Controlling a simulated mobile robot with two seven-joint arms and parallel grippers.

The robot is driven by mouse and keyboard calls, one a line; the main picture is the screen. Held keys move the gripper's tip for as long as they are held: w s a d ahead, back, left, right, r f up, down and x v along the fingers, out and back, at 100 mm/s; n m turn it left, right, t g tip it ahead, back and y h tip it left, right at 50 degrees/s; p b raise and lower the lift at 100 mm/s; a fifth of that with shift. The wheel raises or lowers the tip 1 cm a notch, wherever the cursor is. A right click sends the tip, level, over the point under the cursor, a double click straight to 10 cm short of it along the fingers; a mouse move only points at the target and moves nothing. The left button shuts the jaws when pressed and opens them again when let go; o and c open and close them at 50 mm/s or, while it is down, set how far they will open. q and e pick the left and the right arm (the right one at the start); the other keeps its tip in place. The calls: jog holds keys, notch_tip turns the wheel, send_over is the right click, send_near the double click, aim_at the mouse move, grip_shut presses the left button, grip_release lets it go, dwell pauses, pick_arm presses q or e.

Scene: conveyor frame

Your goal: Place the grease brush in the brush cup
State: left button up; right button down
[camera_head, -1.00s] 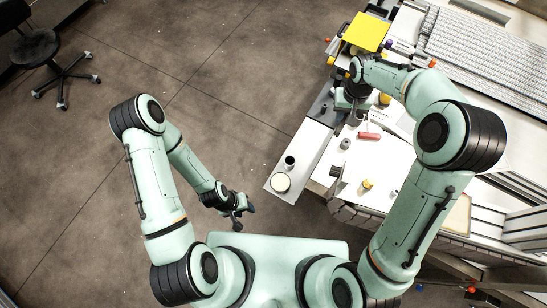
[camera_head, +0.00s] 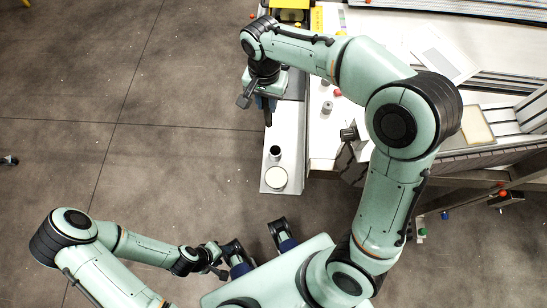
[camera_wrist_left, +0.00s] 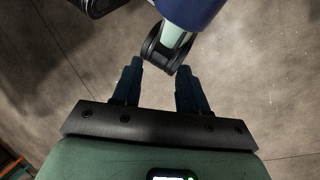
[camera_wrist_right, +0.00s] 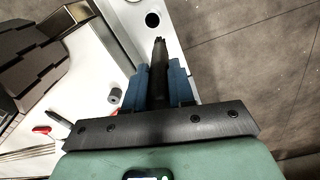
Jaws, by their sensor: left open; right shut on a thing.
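My right gripper (camera_head: 266,106) is shut on a dark, slim grease brush (camera_wrist_right: 159,72). In the right wrist view the brush stands out between the blue fingers (camera_wrist_right: 160,88), its far end pointing toward the cup. The brush cup (camera_head: 275,152), small with a dark opening, stands on the white strip just beyond the gripper. Its dark opening also shows in the right wrist view (camera_wrist_right: 152,19), apart from the brush end. My left gripper (camera_wrist_left: 158,85) is open and empty over the floor, low on the left in the head view (camera_head: 214,258).
A round white lid-like disc (camera_head: 276,179) lies beside the cup, near the strip's end. A grey cylinder (camera_wrist_right: 115,95) and a red-handled tool (camera_wrist_right: 42,129) lie on the bench. A yellow box (camera_head: 291,4) stands at the back. The floor left of the strip is clear.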

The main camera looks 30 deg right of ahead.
pick_arm(q)
jog(key=w+a+f+t+b, duration=0.1)
jog(key=w+f+b, duration=0.2)
jog(key=f+b, duration=0.1)
jog(key=w+a+f+t+y+b, duration=0.1)
jog(key=w+f+b, duration=0.2)
jog(key=f+b, duration=0.2)
jog(key=shift+f+n+b, duration=0.3)
jog(key=shift+f, duration=0.85)
pick_arm(e)
notch_tip(320, 180, down, 20)
jog(key=s+d+m, duration=0.1)
jog(key=s+m, duration=0.1)
jog(key=m, duration=0.2)
jog(key=shift+m, duration=0.3)
pick_arm(q)
jog(key=shift+a, duration=0.1)
pick_arm(e)
jog(key=shift+s+d, duration=0.1)
jog(key=shift+f, duration=0.2)
jog(key=c, duration=1)
grip_release()
pick_arm(q)
jog(key=shift+w, duration=0.1)
pick_arm(e)
jog(key=shift+o, duration=0.2)
jog(key=shift+r, duration=0.15)
